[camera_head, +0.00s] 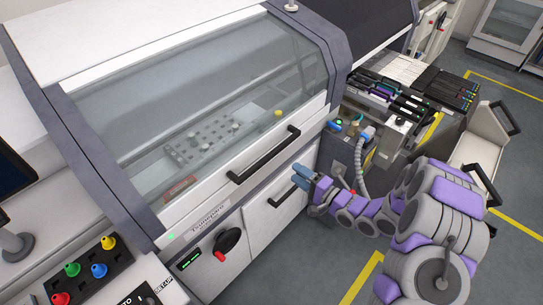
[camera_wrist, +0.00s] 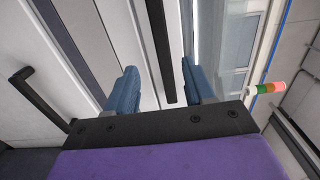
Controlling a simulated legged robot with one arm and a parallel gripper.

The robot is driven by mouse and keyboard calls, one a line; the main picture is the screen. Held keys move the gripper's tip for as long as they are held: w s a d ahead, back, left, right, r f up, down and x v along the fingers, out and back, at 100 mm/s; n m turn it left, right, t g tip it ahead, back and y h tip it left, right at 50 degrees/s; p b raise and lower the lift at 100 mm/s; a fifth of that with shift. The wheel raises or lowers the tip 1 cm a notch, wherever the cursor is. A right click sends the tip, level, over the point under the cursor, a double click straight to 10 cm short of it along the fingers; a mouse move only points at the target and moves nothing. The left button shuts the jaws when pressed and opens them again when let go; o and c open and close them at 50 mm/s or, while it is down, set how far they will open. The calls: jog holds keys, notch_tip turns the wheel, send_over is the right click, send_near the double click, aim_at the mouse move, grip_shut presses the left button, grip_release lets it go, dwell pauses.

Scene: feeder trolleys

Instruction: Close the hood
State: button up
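The hood (camera_head: 235,95) is a large tinted window in a white and grey frame on the machine. It looks lowered over the machine's front; I cannot tell whether it is fully shut. Its black bar handle (camera_head: 265,155) runs along its lower white edge. My gripper (camera_head: 301,177) is to the right of and a little below the handle, apart from it in the head view. In the wrist view, the blue fingers are spread with nothing held, and the black handle (camera_wrist: 160,50) appears between them, farther off.
A lower white panel with a black handle (camera_head: 287,194) is below the hood; this handle also shows in the wrist view (camera_wrist: 32,92). A grey hose (camera_head: 359,165) and connectors are behind my gripper. A feeder trolley (camera_head: 480,140) stands at right. Open floor lies to the right.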

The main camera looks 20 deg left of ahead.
aim_at(273, 157)
jog(key=b+x, duration=0.2)
jog(key=x, duration=1.1)
jog(key=shift+d, duration=0.1)
jog(key=shift+c, duration=0.4)
grip_shut()
jog(key=shift+s, duration=0.1)
